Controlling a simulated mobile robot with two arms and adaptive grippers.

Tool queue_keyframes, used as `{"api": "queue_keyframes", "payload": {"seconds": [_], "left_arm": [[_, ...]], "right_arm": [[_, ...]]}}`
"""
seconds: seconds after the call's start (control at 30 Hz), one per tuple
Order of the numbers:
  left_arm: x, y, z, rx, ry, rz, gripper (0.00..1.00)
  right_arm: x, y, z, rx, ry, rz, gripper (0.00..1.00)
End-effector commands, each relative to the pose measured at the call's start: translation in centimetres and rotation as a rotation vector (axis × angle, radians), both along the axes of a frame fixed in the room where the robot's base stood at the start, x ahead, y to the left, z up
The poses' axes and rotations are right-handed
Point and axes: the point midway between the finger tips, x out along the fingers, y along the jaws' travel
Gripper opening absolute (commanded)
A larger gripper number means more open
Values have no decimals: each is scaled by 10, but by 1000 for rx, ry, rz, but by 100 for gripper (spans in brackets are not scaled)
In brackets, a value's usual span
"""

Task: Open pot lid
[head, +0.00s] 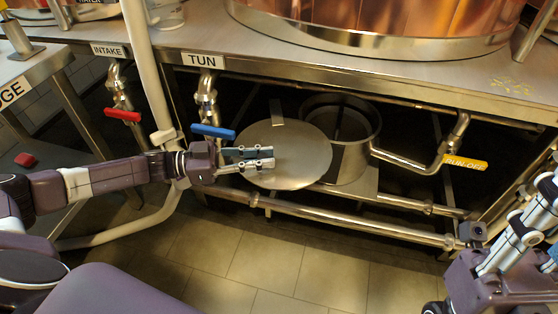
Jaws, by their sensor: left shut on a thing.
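The pot (352,160) is a metal vessel under the steel bench, and its dark open mouth shows. The lid (302,168) is a flat round metal disc to the left of the mouth, overlapping the pot's left side in the picture. My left gripper (268,158) reaches in from the left, shut at the lid, with its fingers in front of the disc. The fingers hide the part they grip. My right gripper (525,232) is at the right edge, away from the pot, and its jaw opening is unclear.
A blue-handled valve (213,131) hangs under the TUN sign (205,60), close above my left gripper. A red-handled valve (122,115) is further left. The yellow RUN OFF handle (466,163) and its pipe stand right of the pot. A horizontal pipe (330,215) crosses in front; the tiled floor is clear.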

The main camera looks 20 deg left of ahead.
Motion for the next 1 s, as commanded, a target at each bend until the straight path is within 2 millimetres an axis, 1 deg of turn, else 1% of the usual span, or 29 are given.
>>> {"api": "queue_keyframes", "payload": {"seconds": [0.1,0.23,0.67,0.7,0.83,0.87,1.0], "left_arm": [[-1,9,-1,0,-2,-28,0],[-3,13,0,-1,0,-47,0],[-3,14,1,-3,-1,-55,0],[-3,14,1,-3,-1,-55,21],[-3,14,1,-3,-1,-55,35],[-3,14,1,-3,-1,-55,37],[-3,14,0,-2,-1,-55,37]], "right_arm": [[1,0,0,-1,-10,0,29],[1,1,2,-2,-17,-1,29],[1,1,3,-3,-18,0,29],[1,1,3,-3,-18,0,29],[1,1,3,-3,-18,0,29],[1,1,3,-3,-18,0,29],[1,1,3,-3,-18,0,29]]}}
